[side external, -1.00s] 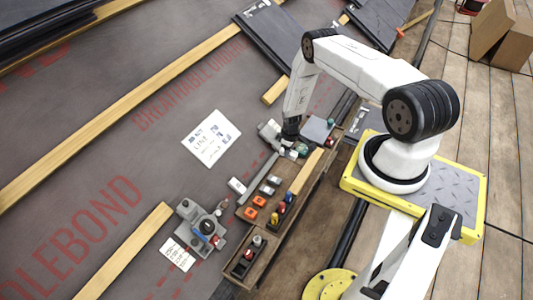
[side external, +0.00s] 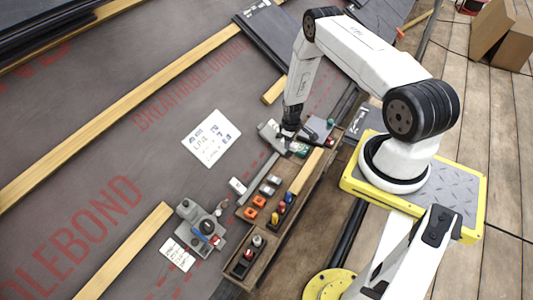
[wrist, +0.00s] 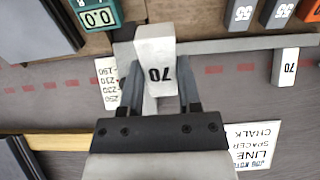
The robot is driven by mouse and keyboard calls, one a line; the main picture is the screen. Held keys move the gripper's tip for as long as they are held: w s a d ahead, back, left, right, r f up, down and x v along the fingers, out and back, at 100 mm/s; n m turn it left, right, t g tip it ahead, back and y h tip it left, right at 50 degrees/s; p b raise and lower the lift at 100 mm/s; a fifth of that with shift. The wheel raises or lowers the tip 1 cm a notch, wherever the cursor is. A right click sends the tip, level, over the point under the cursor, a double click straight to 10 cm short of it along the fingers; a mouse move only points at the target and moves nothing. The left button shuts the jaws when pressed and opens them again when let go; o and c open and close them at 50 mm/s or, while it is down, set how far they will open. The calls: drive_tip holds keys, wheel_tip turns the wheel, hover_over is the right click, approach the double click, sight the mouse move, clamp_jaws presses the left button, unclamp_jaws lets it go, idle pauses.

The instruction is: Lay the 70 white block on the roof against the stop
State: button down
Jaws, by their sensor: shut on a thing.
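My gripper (wrist: 162,100) is shut on a white block marked 70 (wrist: 155,58), held between its two dark fingers in the wrist view. The block's far end reaches a dark grey piece (wrist: 124,48) beside the end of a long grey bar (wrist: 225,46); I cannot tell whether they touch or which part is the stop. In the side view my gripper (side external: 289,134) is low over the roof edge beside a grey fixture (side external: 268,131), and the held block is hard to make out.
A wooden tray (side external: 262,240) holds orange and grey blocks and small tools. A green 0.0 display (wrist: 98,14) stands close to the held block. A printed card (side external: 211,138) lies on the open membrane at left. Another grey fixture (side external: 200,228) stands lower left.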

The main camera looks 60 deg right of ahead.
sight(259, 157)
drive_tip(key=shift+m, duration=0.4)
drive_tip(key=m, duration=0.1)
drive_tip(key=m+y, duration=0.1)
drive_tip(key=m, duration=0.2)
drive_tip(key=shift+w+a+f, duration=0.1)
drive_tip(key=shift+w+a, duration=0.2)
drive_tip(key=shift+w, duration=0.05)
drive_tip(key=m, duration=0.1)
drive_tip(key=m+y, duration=0.1)
drive_tip(key=m+t, duration=0.1)
drive_tip(key=shift+w+a+f+m, duration=0.1)
drive_tip(key=shift+w+a+m, duration=0.2)
drive_tip(key=shift+m, duration=0.1)
drive_tip(key=shift+w+a+f+m+t+h, duration=0.5)
drive_tip(key=shift+w+f+m+t, duration=0.65)
drive_tip(key=shift+m, duration=3.4)
drive_tip(key=shift+w+a+f+m+t+h, duration=0.15)
drive_tip(key=shift+w+a+f+m+t, duration=0.95)
drive_tip(key=shift+m, duration=3.5)
drive_tip(key=shift+w+a+f+m+t+h, duration=0.3)
drive_tip(key=shift+w+f+m+t, duration=0.85)
drive_tip(key=shift+m, duration=3.4)
drive_tip(key=shift+w+f+g, duration=0.35)
drive_tip(key=shift+w+g, duration=0.05)
drive_tip(key=shift+w, duration=0.3)
drive_tip(key=shift+s+f, duration=0.25)
drive_tip(key=shift+s, duration=0.1)
